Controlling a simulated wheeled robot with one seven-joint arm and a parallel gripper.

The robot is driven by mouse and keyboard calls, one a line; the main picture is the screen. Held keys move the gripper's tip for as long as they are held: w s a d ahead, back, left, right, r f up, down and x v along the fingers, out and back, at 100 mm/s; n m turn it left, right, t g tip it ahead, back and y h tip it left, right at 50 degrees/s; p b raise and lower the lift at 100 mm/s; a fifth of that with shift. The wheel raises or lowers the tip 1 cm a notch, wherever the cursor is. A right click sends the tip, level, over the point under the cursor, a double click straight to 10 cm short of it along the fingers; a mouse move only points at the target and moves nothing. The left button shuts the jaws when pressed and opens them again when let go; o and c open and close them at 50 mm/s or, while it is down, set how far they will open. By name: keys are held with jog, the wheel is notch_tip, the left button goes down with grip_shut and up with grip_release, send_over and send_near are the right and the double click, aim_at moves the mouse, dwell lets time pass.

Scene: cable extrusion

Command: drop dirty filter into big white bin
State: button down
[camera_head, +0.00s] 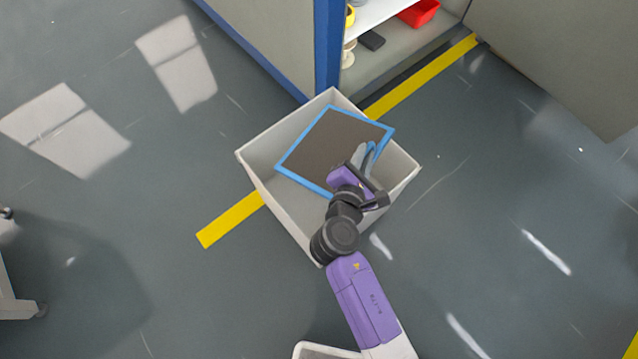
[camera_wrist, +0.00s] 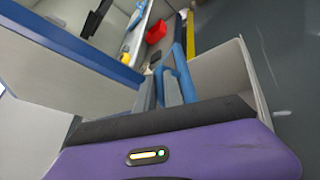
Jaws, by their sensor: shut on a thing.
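The dirty filter (camera_head: 336,146) is a flat brown-grey panel with a blue frame. In the head view it is over the big white bin (camera_head: 260,180), inside or just above its opening; the exact height is hard to tell. My gripper (camera_head: 366,155) is shut on the filter's right side, over the bin's right part. In the wrist view my gripper (camera_wrist: 162,90) shows with its grey fingers by a blue strip of the filter frame (camera_wrist: 181,70). The filter's brown face is hidden there. A bin wall shows at right in the wrist view (camera_wrist: 236,65).
An open cabinet with a blue edge (camera_head: 328,50) stands behind the bin, holding a red container (camera_head: 418,13) and other small items. A second white container (camera_head: 325,351) shows at the bottom edge. A yellow floor line (camera_head: 230,220) runs under the bin.

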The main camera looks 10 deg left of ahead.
jog(key=shift+f+b, duration=2.9)
jog(key=shift+b, duration=0.25)
jog(key=c, duration=1.4)
grip_release()
jog(key=shift+o, duration=0.2)
jog(key=p+v, duration=0.2)
jog(key=v, duration=0.5)
jog(key=shift+s+r+p, duration=0.15)
jog(key=shift+s+p, duration=0.25)
